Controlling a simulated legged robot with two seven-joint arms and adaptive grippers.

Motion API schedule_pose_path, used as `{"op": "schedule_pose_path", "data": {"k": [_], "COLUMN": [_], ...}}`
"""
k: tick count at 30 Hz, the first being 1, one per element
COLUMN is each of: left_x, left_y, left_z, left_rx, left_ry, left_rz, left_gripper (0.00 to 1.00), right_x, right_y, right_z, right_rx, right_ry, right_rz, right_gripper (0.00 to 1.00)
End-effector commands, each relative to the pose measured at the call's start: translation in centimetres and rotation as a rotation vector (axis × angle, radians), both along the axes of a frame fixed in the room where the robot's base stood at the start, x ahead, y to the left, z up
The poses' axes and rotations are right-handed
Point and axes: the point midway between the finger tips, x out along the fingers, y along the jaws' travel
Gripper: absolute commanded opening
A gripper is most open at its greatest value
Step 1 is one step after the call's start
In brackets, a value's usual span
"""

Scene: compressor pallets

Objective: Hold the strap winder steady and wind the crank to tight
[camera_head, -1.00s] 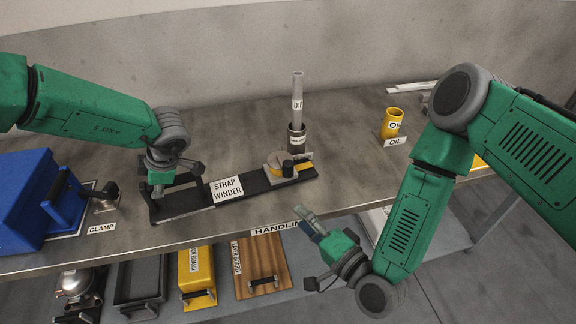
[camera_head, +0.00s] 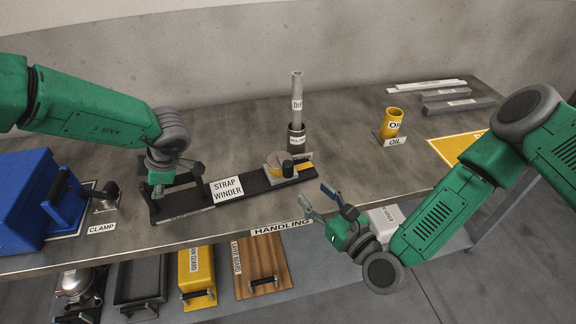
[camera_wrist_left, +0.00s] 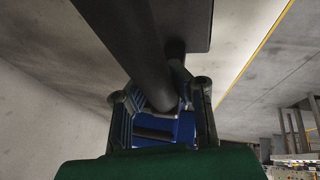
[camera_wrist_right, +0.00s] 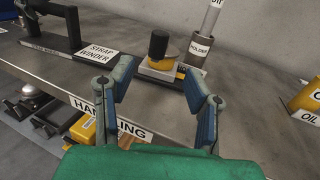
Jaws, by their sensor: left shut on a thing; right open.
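The strap winder (camera_head: 253,186) is a long dark bar lying on the bench with a white label. A black handle frame stands at its left end. At its right end is a grey and yellow drum with a black crank knob (camera_head: 288,166), also seen in the right wrist view (camera_wrist_right: 159,44). My left gripper (camera_head: 160,188) is shut on the handle frame; the left wrist view shows a dark bar (camera_wrist_left: 150,60) between its fingers. My right gripper (camera_head: 322,202) is open and empty, in front of the bench edge, right of and nearer than the knob, apart from it.
A holder (camera_head: 296,138) with an upright grey tube stands behind the drum. A yellow oil cup (camera_head: 392,122) is further right. A blue box (camera_head: 30,200) and a clamp (camera_head: 106,198) are at the left. The lower shelf holds several items.

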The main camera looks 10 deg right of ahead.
Motion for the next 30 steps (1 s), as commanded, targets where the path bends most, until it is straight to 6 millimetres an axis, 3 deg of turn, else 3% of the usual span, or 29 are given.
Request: {"op": "schedule_pose_path", "data": {"k": [16, 21, 30], "left_x": [-0.5, -0.5, -0.5], "left_y": [-0.3, -0.2, -0.2], "left_z": [-0.5, -0.5, -0.5], "left_rx": [-0.005, -0.005, -0.004], "left_ry": [0.012, 0.011, 0.011], "left_rz": [-0.004, -0.003, -0.003], "left_gripper": [0.00, 0.00, 0.00], "right_x": [9.2, 10.3, 10.5], "right_y": [3.3, 3.7, 3.7], "right_z": [0.1, 0.0, 0.0], "right_rx": [-0.004, -0.003, -0.003], "right_ry": [-0.004, -0.002, -0.001], "right_rz": [0.001, 0.001, 0.001], "right_gripper": [0.44, 0.44, 0.44]}}
